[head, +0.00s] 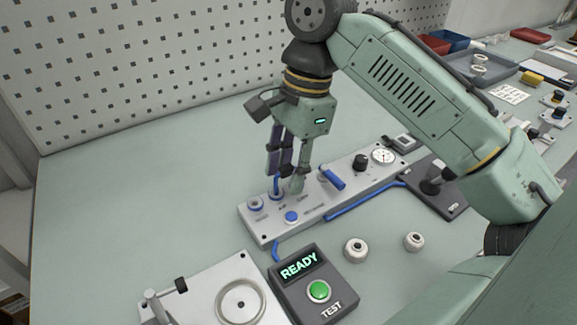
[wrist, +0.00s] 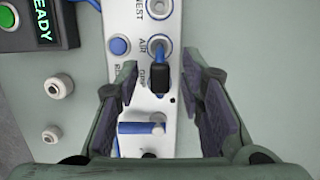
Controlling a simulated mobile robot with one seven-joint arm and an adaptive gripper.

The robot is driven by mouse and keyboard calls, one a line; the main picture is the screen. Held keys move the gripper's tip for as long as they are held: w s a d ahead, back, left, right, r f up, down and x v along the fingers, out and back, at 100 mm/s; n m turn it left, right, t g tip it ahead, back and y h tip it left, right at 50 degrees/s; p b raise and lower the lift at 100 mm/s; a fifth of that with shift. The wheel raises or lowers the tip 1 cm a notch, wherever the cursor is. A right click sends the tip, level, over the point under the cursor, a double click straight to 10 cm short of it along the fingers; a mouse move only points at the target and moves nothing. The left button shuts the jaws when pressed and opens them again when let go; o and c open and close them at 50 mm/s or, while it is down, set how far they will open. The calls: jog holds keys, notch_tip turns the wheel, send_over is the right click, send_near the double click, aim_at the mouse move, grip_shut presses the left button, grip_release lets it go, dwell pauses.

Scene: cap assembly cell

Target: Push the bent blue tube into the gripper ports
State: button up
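A bent blue tube (wrist: 160,56) with a black sleeve (wrist: 158,80) shows between my fingers in the wrist view. Its blue end meets the ringed port (wrist: 150,48) by the AIR label; how deep it sits I cannot tell. A second ringed port (wrist: 160,8) lies by the NEST label. In the head view the tube (head: 277,184) is partly hidden by my gripper. My gripper (wrist: 159,70) is open, its fingers on both sides of the black sleeve with gaps. It points down over the pale port panel (head: 265,230) in the head view (head: 285,180).
The panel also bears a blue button (head: 291,217), a blue lever (head: 332,178), a black knob (head: 360,162) and a gauge (head: 383,155). In front stand a READY test box (head: 335,275) and two white round parts (head: 355,250) (head: 414,241).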

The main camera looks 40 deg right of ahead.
jog(key=r, duration=0.3)
jog(key=d+r, duration=0.1)
jog(key=r, duration=0.3)
jog(key=shift+d+r, duration=0.2)
jog(key=shift+s, duration=0.15)
